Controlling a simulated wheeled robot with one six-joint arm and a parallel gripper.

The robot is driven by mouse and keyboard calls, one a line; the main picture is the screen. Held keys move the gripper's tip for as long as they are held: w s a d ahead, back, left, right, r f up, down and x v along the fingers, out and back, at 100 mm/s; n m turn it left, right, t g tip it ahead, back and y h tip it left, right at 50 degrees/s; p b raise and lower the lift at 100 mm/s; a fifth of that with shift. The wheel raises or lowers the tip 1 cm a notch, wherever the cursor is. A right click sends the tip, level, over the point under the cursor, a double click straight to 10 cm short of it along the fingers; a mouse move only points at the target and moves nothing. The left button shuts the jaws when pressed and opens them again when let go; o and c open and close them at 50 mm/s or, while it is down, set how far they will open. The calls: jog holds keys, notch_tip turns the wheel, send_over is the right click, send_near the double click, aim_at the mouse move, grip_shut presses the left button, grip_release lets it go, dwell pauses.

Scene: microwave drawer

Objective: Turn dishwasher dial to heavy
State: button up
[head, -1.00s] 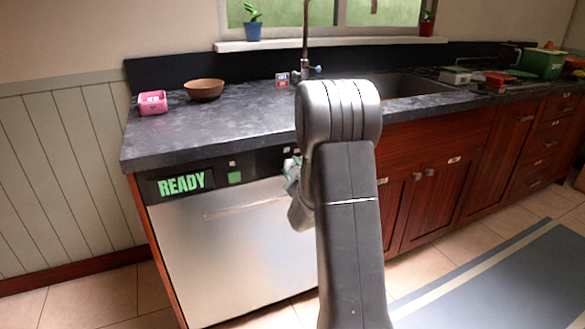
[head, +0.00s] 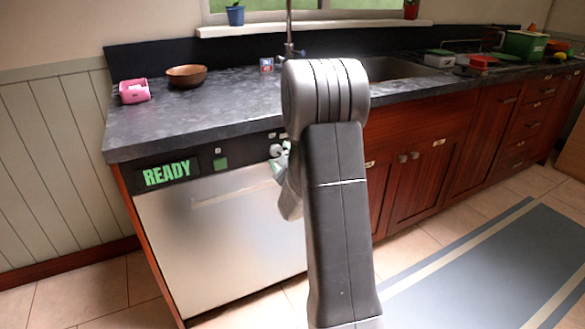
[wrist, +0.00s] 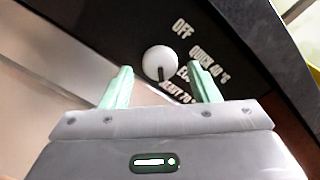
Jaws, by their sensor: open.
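The dishwasher (head: 235,250) has a steel front and a black top panel with a green READY display (head: 167,173). Its round white dial (wrist: 160,62) sits on the black panel in the wrist view, with a dark pointer mark toward the bottom. White labels beside it read OFF, QUICK 40 and a partly hidden line with 70 degrees; other text is covered. My gripper (wrist: 162,88) is open, its green fingers on either side of and just short of the dial, with no clear contact. In the head view my gripper (head: 280,160) is at the panel's right end, partly hidden by my arm.
The dark countertop (head: 215,115) overhangs the panel and holds a pink item (head: 134,91) and a brown bowl (head: 186,76). Red wooden cabinets (head: 425,150) stand to the right. A blue-grey rug (head: 480,265) lies on the tiled floor.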

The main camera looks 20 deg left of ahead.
jog(key=v, duration=1.2)
jog(key=shift+p, duration=0.3)
jog(key=shift+w, duration=0.1)
jog(key=b+x, duration=0.1)
jog(key=x, duration=1.2)
jog(key=shift+w+a, duration=0.1)
jog(key=shift+a, duration=0.25)
jog(key=shift+d+r, duration=0.1)
